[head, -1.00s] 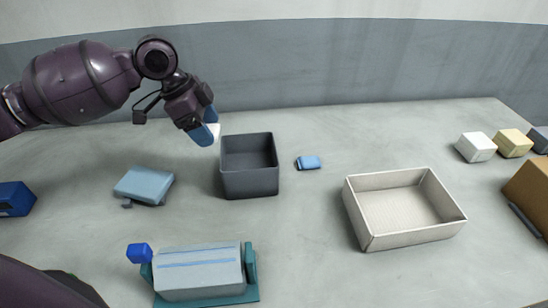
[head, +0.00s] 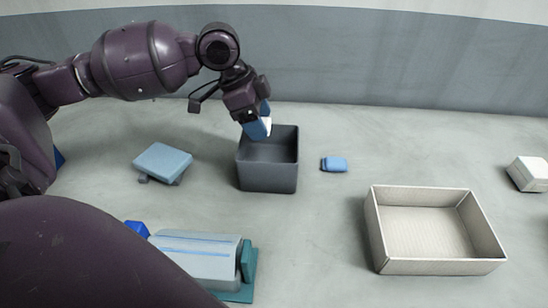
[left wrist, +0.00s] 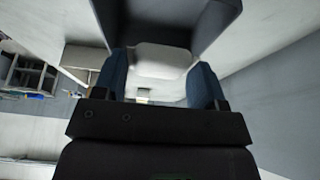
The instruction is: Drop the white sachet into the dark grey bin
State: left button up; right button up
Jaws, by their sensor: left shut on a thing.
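The white sachet (left wrist: 162,62) is held between the blue fingertips of my left gripper (left wrist: 162,85). In the head view a small white part of the sachet (head: 267,125) shows beside the fingers of the left gripper (head: 259,126). The dark grey bin (head: 267,178) stands upright on the table. The gripper is at the bin's back left rim, with the sachet over the opening as far as the head view shows. The wrist view shows the bin's dark wall (left wrist: 215,20) close beyond the sachet. My right gripper is not in view.
A small blue packet (head: 335,164) lies right of the bin, and a light blue block (head: 162,162) lies left. A cream tray (head: 440,267) stands at front right. A white box (head: 530,173) is at the right edge. A grey-blue item in a teal holder (head: 200,262) is at front.

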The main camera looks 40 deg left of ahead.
pick_arm(q)
notch_tip(320, 180, down, 3)
jog(key=shift+r+b, duration=0.2)
jog(key=shift+b, duration=0.3)
jog(key=shift+w+f, duration=0.1)
jog(key=shift+f, duration=0.15)
jog(key=shift+r, duration=0.1)
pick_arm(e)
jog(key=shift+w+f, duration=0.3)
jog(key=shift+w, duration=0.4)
pick_arm(q)
jog(key=o, duration=1)
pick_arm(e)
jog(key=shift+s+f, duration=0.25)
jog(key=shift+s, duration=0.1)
pick_arm(q)
jog(key=shift+r, duration=0.1)
